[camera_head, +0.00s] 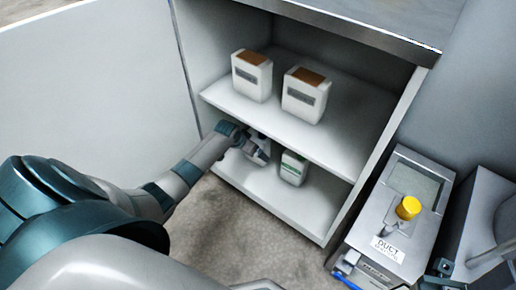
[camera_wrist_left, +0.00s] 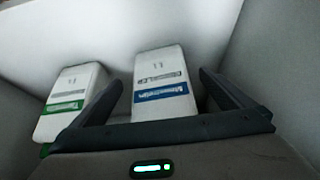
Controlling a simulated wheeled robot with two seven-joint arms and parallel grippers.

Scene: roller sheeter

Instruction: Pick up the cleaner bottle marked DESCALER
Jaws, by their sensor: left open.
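My left gripper (camera_head: 260,155) reaches into the lower shelf of the open cabinet, open. In the left wrist view, a white bottle with a blue label (camera_wrist_left: 162,88) stands between the spread fingers of my left gripper (camera_wrist_left: 160,80), with room on both sides. The small print above its blue band looks like DESCALER but is blurred. A second white bottle with a green label (camera_wrist_left: 68,104) stands to its left, partly behind the left finger. In the head view the green-labelled bottle (camera_head: 293,168) is right of the gripper; the blue-labelled one is mostly hidden by it.
Two white containers with brown tops, one left (camera_head: 252,76) and one right (camera_head: 306,95), stand on the upper shelf (camera_head: 340,142), above my forearm. The cabinet's side wall (camera_head: 370,170) bounds the right. A metal unit marked DUCT (camera_head: 390,225) with a yellow knob (camera_head: 408,207) stands right of it.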

